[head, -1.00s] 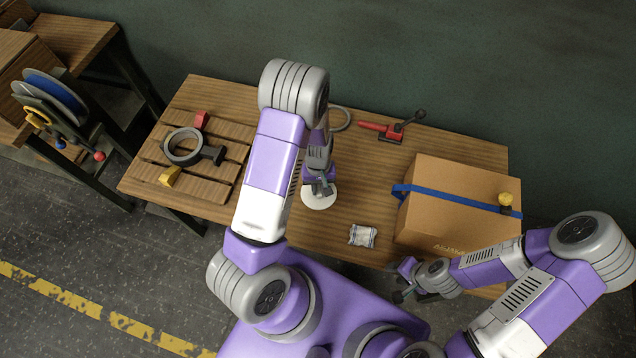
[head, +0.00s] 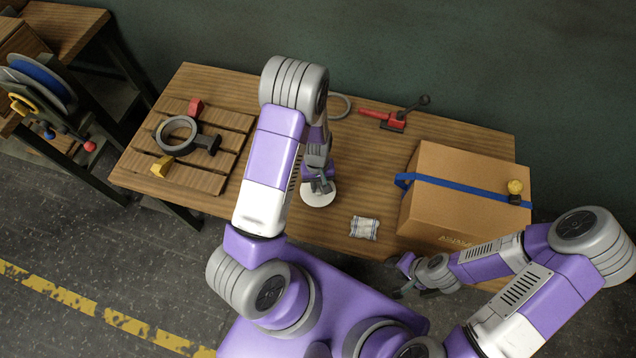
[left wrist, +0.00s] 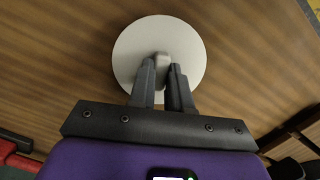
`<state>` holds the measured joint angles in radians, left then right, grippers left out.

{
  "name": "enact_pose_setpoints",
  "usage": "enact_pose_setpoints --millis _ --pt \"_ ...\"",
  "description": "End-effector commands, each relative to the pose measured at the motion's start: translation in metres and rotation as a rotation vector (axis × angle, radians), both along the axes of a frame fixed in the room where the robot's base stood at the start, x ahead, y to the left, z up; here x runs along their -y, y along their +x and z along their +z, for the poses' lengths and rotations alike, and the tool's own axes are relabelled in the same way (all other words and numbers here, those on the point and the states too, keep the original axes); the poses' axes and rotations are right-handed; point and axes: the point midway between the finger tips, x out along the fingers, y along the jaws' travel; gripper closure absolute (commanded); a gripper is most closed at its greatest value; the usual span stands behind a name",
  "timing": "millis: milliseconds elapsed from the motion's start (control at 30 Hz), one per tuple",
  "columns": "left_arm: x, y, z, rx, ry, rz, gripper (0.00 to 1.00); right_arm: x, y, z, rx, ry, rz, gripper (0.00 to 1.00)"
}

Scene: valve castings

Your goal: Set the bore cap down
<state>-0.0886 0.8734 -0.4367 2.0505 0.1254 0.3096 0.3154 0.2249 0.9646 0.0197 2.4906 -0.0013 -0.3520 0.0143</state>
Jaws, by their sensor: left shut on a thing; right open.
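The bore cap is a pale white disc (head: 318,196) with a small knob, over the middle of the wooden table. My left gripper (head: 322,186) is shut on the knob from above. In the left wrist view the two dark fingers (left wrist: 165,85) close on the knob, and the disc (left wrist: 135,45) lies flat against the wood behind it. I cannot tell whether the disc touches the table or hangs just above it. My right gripper (head: 400,278) is open and empty at the table's front edge, below the cardboard box.
A cardboard box (head: 460,205) with a blue strap stands at the right. A slatted board (head: 212,170) with a dark ring-shaped part (head: 160,140) is at the left. A red clamp (head: 385,118) and grey ring (head: 347,108) are behind.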

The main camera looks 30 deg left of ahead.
Motion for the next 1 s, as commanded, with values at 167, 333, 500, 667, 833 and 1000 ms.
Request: enact_pose_setpoints --millis 167,333,500,667,833,1000 --pt "0.0001 0.0001 -0.0056 0.000 0.000 0.000 1.00 0.0000 0.0000 -0.0046 0.000 0.000 0.000 0.57" --pt "0.0001 0.0001 -0.0047 0.000 0.000 0.000 1.00 0.0000 -0.0001 -0.0037 0.000 0.000 0.000 0.57" --pt "0.0002 0.0001 -0.0052 0.000 0.000 0.000 1.00 0.0000 0.0000 -0.0041 0.000 0.000 0.000 0.57" --pt "0.0001 0.0000 -0.0073 0.000 0.000 0.000 1.00 -0.0001 0.0001 -0.0060 0.000 0.000 0.000 0.57" --pt "0.0002 0.0000 -0.0102 0.000 0.000 0.000 1.00 -0.0001 0.0001 -0.0082 0.000 0.000 0.000 0.57" --pt "0.0001 0.0000 -0.0099 0.000 0.000 0.000 0.62 -0.0001 0.0000 -0.0079 0.000 0.000 0.000 0.57"
